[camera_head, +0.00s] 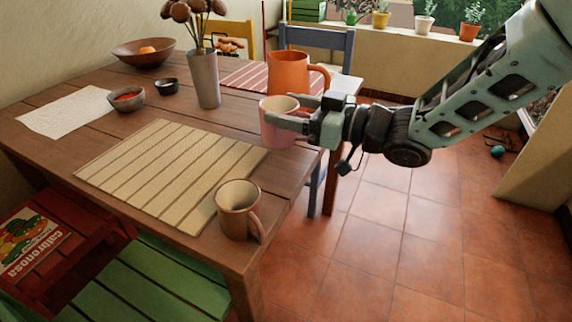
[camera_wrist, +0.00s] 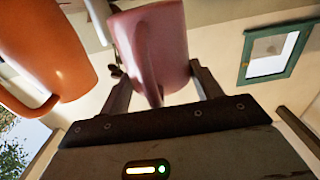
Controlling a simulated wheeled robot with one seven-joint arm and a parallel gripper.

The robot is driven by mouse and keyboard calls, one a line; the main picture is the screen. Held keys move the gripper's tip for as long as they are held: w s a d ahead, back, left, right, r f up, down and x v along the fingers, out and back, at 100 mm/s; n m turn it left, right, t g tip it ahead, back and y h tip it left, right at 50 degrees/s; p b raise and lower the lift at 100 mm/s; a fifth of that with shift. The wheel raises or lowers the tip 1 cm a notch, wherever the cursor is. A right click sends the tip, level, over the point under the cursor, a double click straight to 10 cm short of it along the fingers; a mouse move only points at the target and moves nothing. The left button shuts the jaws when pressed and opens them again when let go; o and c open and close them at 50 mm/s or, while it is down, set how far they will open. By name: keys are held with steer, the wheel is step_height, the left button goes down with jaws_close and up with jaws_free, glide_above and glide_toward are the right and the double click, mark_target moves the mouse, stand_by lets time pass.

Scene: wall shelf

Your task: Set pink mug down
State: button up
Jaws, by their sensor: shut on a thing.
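The pink mug (camera_head: 275,134) is upright at the right edge of the wooden table (camera_head: 165,205). My gripper (camera_head: 293,115) is shut on it, with its fingers around the mug's upper part. In the wrist view the pink mug (camera_wrist: 165,40) sits between the two fingers of my gripper (camera_wrist: 155,80), its handle pointing toward the palm. I cannot tell whether the mug's base touches the table or is a little above it.
An orange pitcher (camera_head: 289,72) stands just behind the pink mug. A brown mug (camera_head: 238,210) stands at the near table corner beside a striped placemat (camera_head: 165,165). A grey vase (camera_head: 205,80) with dried flowers stands farther left. Bare wood lies left of the pink mug.

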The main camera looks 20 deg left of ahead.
mark_target(290, 146)
step_height(290, 146, down, 8)
steer(key=shift+f+b, duration=0.1)
steer(key=shift+b, duration=0.4)
steer(key=o, duration=1.2)
steer(key=shift+c, duration=0.2)
steer(key=s+d, duration=0.1)
steer(key=d, duration=1.1)
steer(key=shift+p, duration=0.3)
